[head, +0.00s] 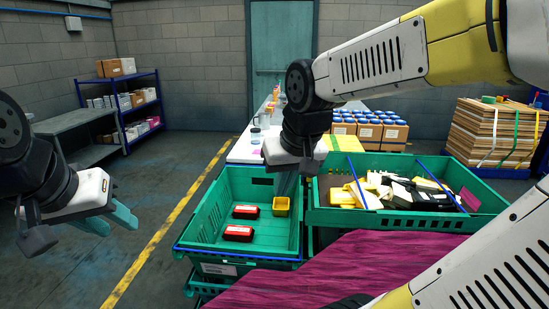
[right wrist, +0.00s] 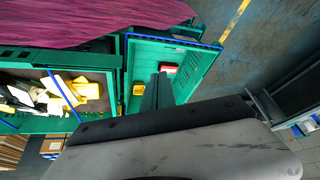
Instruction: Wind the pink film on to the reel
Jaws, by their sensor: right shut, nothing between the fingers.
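The pink film (head: 340,268) is a wide streaky magenta sheet at the bottom centre of the head view. It also fills the top left of the right wrist view (right wrist: 70,22). I cannot make out a reel in either view. My right gripper (head: 287,186) is shut and empty, pointing down over the green crate beyond the film, apart from the film. Its dark fingers also show in the right wrist view (right wrist: 155,93). My left gripper (head: 108,220) is at the far left over the floor, its teal fingers apart and empty, well away from the film.
The left green crate (head: 200,258) holds red packs (head: 240,233) and a yellow tub (head: 281,206). The right green crate (head: 400,219) holds yellow and black packs. A white table (head: 243,150) and boxes with blue-capped jars (head: 370,130) stand behind. Floor at left is clear.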

